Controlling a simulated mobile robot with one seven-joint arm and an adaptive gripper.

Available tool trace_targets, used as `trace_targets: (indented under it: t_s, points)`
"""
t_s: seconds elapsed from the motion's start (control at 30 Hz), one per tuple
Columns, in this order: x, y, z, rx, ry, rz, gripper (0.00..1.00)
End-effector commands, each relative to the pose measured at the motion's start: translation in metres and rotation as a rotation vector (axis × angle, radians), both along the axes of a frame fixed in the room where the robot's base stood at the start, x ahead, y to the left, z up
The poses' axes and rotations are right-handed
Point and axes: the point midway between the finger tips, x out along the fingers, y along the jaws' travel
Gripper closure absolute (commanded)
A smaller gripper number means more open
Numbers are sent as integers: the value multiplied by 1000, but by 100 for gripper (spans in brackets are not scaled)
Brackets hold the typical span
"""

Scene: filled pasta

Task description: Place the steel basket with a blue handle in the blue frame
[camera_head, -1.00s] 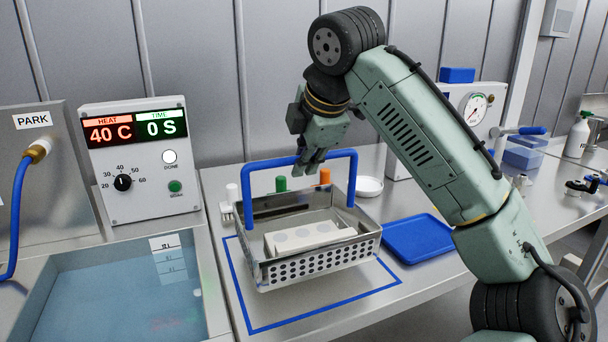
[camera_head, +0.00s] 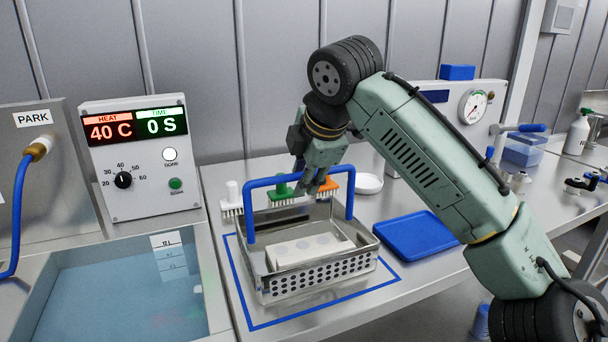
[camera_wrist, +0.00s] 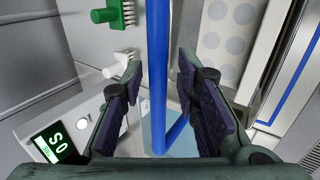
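The steel basket (camera_head: 320,272) has perforated walls and a blue handle (camera_head: 249,212). It holds a white block with round grey spots (camera_head: 311,251). The basket stands upright inside the blue frame (camera_head: 232,275) marked on the steel worktop, and appears to rest on the surface. My gripper (camera_head: 317,188) is at the handle's top bar. In the wrist view, the handle bar (camera_wrist: 158,120) runs between my two fingers, with a visible gap on each side. The gripper is open around the bar. The basket's far underside is hidden.
A water bath (camera_head: 120,295) lies left of the frame. A blue tray (camera_head: 416,237) lies to the right. White (camera_head: 232,197), green (camera_head: 281,190) and orange (camera_head: 329,185) brushes and a white dish (camera_head: 368,184) stand behind. A control panel (camera_head: 136,160) rises at the back left.

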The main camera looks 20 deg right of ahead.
Motion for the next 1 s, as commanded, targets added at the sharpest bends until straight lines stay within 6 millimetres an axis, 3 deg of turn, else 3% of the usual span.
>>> trace_targets:
  t_s: [0.4, 0.8, 1.0]
  points:
    - [-4, 0, 7, 0, -2, 0, 68]
    - [-47, -1, 73, 0, -2, 1, 68]
    - [-62, -2, 95, -1, -1, 1, 68]
